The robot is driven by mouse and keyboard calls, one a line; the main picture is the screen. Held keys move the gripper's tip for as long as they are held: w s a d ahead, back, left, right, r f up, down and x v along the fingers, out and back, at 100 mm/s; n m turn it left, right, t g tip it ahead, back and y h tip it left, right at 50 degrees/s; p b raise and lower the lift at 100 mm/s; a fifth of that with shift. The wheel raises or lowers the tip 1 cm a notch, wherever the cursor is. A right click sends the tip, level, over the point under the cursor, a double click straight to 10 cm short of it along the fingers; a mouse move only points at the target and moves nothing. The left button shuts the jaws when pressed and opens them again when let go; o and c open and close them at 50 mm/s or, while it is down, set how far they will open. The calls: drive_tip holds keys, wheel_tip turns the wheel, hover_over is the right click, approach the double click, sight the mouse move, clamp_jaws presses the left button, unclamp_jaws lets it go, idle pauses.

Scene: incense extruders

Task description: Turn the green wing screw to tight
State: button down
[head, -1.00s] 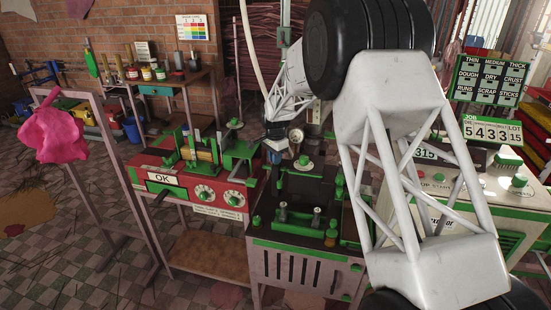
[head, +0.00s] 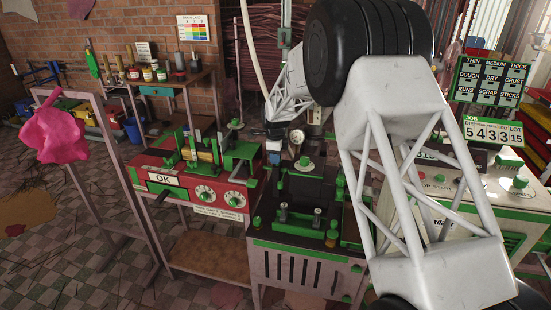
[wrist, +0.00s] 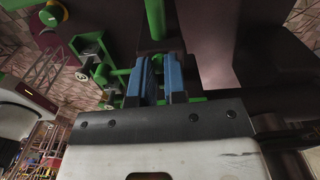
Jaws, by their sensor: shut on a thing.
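In the wrist view my gripper (wrist: 158,66) has its two blue finger pads close together, with a narrow gap between them. A thin piece of green, which I take to be the green wing screw (wrist: 157,64), shows in this gap; the pads hide most of it, so its angle cannot be told. The wing screw cannot be made out there.
The dark-topped bench (head: 290,244) carries green posts and knobs. To its left stands a red machine (head: 153,164) with dials and an OK sign. A control console (head: 480,190) is at the right. A pink cloth (head: 52,128) hangs at the left.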

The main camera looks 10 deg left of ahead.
drive_tip(key=shift+m, duration=0.4)
drive_tip(key=c, duration=1.2)
unclamp_jaws()
drive_tip(key=shift+o, duration=0.2)
drive_tip(key=shift+r, duration=3.85)
